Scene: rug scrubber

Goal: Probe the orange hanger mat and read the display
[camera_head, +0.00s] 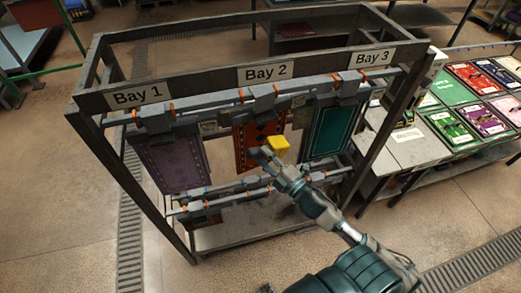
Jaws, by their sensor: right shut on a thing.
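The orange mat (247,150) hangs from the rack's upper rail under the "Bay 2" sign (266,74). My right gripper (270,157) is in front of the orange mat's lower right part and is shut on a small yellow device (279,145). I cannot tell whether the device touches the mat. No readable display shows on it from here. My right arm comes in from the bottom right. My left gripper is not in view.
A purple mat (175,163) hangs in Bay 1 and a green mat (330,130) in Bay 3. The grey rack frame (126,181) surrounds them, with lower rails (225,198) near my arm. A table with several colourful mats (450,126) stands right. Floor at left is clear.

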